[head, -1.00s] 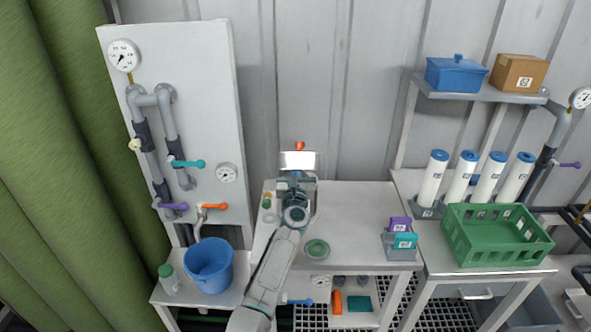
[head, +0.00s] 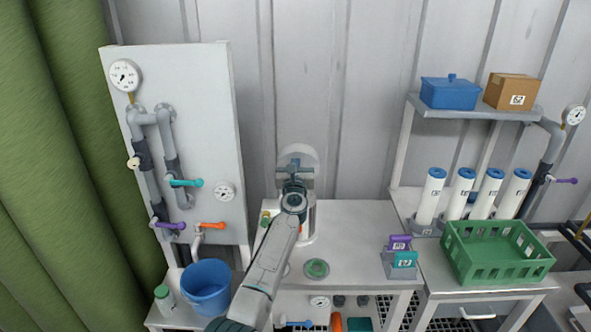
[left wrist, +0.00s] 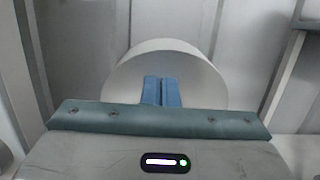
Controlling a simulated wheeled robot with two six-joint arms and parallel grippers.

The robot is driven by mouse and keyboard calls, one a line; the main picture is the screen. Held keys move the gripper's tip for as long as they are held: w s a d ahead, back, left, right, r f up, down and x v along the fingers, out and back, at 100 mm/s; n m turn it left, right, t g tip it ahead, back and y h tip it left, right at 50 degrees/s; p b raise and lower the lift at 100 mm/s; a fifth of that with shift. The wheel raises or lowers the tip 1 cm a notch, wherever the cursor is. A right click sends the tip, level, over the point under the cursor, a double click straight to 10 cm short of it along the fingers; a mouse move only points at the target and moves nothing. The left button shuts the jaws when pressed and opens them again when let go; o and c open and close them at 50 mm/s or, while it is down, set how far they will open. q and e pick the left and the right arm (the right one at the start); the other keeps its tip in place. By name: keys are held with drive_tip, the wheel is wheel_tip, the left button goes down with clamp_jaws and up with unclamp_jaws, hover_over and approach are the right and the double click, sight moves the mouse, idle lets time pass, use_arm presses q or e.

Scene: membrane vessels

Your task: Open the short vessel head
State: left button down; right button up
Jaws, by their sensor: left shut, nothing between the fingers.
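The short vessel stands on the middle bench; its white body (head: 310,222) shows only at the right of my arm. Its head, a pale round disc (head: 298,154), stands tilted up behind my left gripper, with its broad round face towards me. The disc (left wrist: 195,75) fills the middle of the left wrist view. My left gripper (head: 296,168) is shut and empty, in front of the disc. Its two blue fingers (left wrist: 161,92) are pressed together and overlap the disc's lower part; I cannot tell whether they touch it. My right gripper is not in view.
A blue bucket (head: 206,284) stands at left, a green crate (head: 495,248) at right. The pipe panel (head: 215,110) rises at left.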

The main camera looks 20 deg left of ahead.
use_arm(q)
drive_tip(key=shift+w+a+r, duration=0.1)
drive_tip(key=shift+w+r, duration=0.05)
drive_tip(key=shift+w, duration=0.25)
drive_tip(key=shift+r, duration=0.1)
idle(0.4)
